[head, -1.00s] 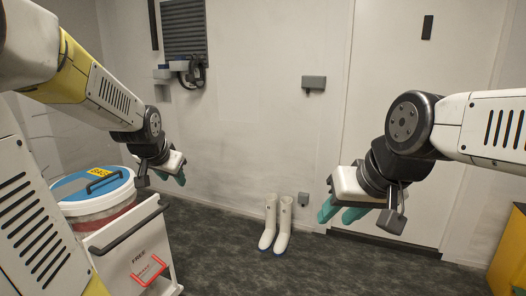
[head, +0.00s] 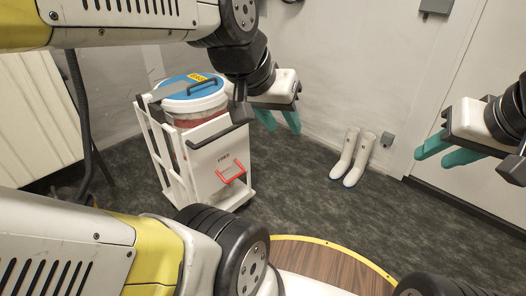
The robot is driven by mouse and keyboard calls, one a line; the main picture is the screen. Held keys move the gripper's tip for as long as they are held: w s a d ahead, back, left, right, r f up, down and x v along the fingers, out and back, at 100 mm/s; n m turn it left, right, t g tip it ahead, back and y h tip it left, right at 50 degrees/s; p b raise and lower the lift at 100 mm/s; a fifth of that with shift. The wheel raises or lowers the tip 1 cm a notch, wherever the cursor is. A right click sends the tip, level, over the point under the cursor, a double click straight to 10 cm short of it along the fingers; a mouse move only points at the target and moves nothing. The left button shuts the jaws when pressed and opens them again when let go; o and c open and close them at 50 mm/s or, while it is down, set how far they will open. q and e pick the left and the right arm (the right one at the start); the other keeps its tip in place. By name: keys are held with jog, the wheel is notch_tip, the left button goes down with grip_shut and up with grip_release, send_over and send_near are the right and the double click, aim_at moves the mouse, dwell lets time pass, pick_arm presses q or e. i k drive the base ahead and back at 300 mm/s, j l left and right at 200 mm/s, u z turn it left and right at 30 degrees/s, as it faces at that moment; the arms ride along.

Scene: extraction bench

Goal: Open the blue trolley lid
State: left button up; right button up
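The white trolley (head: 212,182) stands left of centre and holds a round white tub (head: 205,103). The blue lid (head: 178,86) lies flat on top of the tub, closed, with a yellow label and a dark handle on it. My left gripper (head: 279,120) is to the right of the lid, open and empty, its teal fingers apart and not touching the trolley. My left arm passes close to the lid's right side in the picture. My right gripper (head: 446,150) is at the far right, open and empty.
A dark push bar (head: 214,136) and a red frame (head: 231,171) are on the trolley's front. White boots (head: 354,160) stand by the wall. A white ribbed panel (head: 38,120) is at left. Dark floor (head: 320,205) lies clear between trolley and boots.

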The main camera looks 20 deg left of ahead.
aim_at(190, 82)
jog(key=u, duration=1.35)
jog(key=i+j+u, duration=0.1)
jog(key=i, duration=0.4)
jog(key=i+j+u, duration=0.15)
jog(key=i, duration=0.4)
jog(key=j, duration=0.1)
